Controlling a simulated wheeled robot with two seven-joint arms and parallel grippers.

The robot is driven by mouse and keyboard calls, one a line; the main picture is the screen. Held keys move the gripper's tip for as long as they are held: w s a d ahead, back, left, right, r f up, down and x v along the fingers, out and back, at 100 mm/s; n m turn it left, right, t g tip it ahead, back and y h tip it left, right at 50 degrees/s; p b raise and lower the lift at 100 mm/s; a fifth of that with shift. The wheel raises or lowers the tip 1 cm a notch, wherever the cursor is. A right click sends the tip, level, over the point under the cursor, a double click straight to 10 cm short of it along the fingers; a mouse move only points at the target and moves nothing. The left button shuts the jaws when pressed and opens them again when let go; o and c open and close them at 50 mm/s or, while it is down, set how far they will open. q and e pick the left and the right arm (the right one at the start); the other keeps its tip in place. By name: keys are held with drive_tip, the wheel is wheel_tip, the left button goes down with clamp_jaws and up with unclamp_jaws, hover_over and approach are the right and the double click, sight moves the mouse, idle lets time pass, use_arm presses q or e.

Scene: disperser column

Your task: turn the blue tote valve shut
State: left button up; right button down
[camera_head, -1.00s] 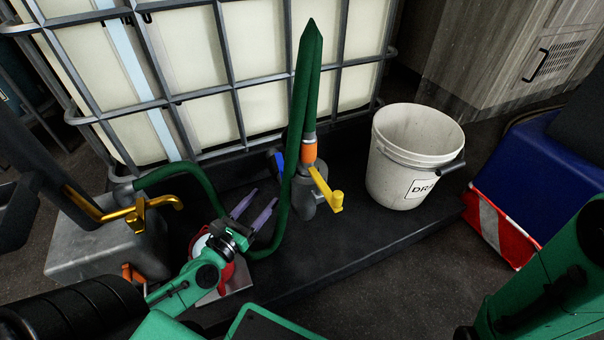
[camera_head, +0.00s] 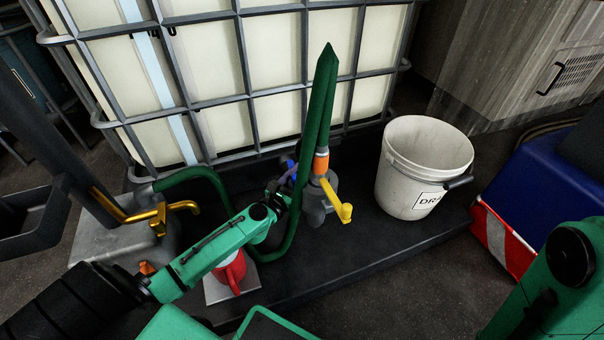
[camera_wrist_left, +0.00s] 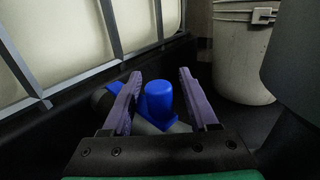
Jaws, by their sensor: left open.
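The blue tote valve handle (camera_wrist_left: 158,100) stands between my left gripper's two purple fingers in the left wrist view. In the head view a small piece of the blue valve (camera_head: 291,165) shows at the foot of the caged tote. My left gripper (camera_wrist_left: 160,75) is open, with a finger on each side of the blue handle. Whether either finger touches it I cannot tell. In the head view the left gripper (camera_head: 288,182) is partly hidden by its own wrist. My right arm shows at the right edge, but its gripper is out of view.
A green hose (camera_head: 318,110) with an orange collar (camera_head: 321,161) rises beside the blue valve. A yellow handle (camera_head: 336,200) sits just right. A white bucket (camera_head: 417,160) stands on the black tray (camera_head: 350,252). A red object (camera_head: 232,272) lies below my left forearm.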

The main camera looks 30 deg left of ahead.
use_arm(q)
drive_tip(key=shift+c, duration=0.3)
clamp_jaws()
idle(1.1)
